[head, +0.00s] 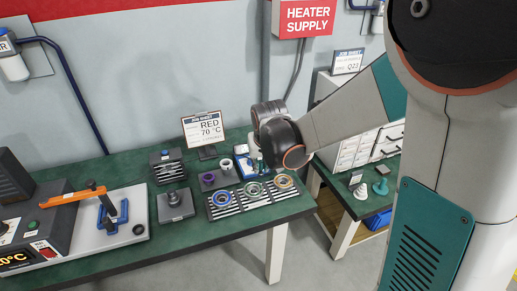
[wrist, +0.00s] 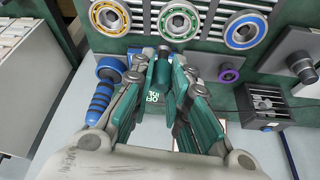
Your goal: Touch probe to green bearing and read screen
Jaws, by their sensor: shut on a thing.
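My gripper (wrist: 161,72) is shut on a dark green cylindrical piece, apparently the probe (wrist: 162,62), between its teal fingertips. In the head view my wrist hides most of the gripper. The green bearing (wrist: 179,21) is the middle of three bearings in a row, just beyond the fingertips in the wrist view; it also shows in the head view (head: 253,189). The probe and the bearing look apart.
An orange-ringed bearing (wrist: 109,16) and a purple-blue one (wrist: 246,29) flank the green one. A job sheet (head: 205,129) reads RED 70 °C.

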